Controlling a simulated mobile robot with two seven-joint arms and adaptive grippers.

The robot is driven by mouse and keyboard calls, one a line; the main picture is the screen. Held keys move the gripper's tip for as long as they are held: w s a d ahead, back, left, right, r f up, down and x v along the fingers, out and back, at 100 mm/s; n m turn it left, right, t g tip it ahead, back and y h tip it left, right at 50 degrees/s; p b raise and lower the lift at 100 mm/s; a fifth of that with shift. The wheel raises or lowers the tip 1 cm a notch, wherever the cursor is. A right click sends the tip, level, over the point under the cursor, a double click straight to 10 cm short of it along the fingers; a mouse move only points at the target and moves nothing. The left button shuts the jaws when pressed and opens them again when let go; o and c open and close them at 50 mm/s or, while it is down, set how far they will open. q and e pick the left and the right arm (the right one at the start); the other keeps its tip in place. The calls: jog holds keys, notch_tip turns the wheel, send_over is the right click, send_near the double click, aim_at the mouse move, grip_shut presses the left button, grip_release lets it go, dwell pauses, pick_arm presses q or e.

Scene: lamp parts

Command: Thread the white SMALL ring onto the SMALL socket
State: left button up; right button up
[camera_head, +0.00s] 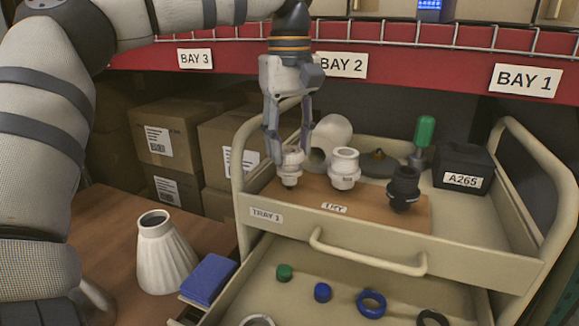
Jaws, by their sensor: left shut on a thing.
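My left gripper (290,148) points down over the left end of the wooden board. Its fingers are shut on a white ring (291,155), largely hidden between the fingertips. The small white socket (289,181) is directly below and in line with the ring. The ring is at or around the socket's top; I cannot tell how far it is over it. A larger white socket (345,168) and a black socket (404,188) stand upright to the right. My right gripper is not in view.
The cart tray (480,235) also holds a white rounded part (331,135), a green-handled tool (424,135) and a black box (464,168). The open drawer below holds a blue ring (371,303) and other small parts. A white fluted shade (163,252) stands left.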

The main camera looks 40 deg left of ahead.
pick_arm(q)
jog(key=shift+f, duration=0.55)
dwell(0.9)
jog(key=c, duration=0.5)
jog(key=shift+f, duration=0.1)
jog(key=shift+f, duration=0.15)
jog(key=m, duration=0.5)
jog(key=shift+s+f, duration=0.1)
jog(key=shift+f, duration=0.05)
jog(key=shift+m, duration=1)
grip_shut()
